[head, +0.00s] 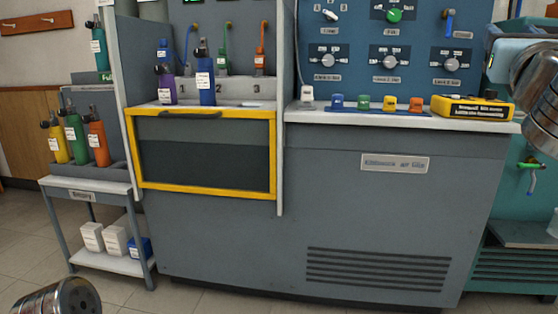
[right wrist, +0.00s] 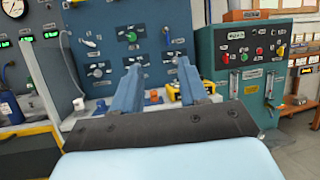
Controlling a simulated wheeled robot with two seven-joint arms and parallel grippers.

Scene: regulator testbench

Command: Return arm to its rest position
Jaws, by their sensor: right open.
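My right gripper (right wrist: 160,86) is open and empty in the right wrist view, its two blue fingers apart and pointing toward the testbench. In the head view my right gripper (head: 494,48) is at the upper right edge, raised in front of the bench's right side, partly cut off by the frame. It touches nothing that I can see. My left gripper is out of view; only a metallic piece of my left arm shows at the bottom left corner of the head view.
The grey testbench (head: 330,220) fills the middle. Purple (head: 166,85) and blue (head: 206,80) bottles stand on its left ledge above a yellow-framed panel (head: 205,113). A yellow device (head: 472,107) lies on the right counter. A bottle cart (head: 90,185) stands left. Floor shows at lower left.

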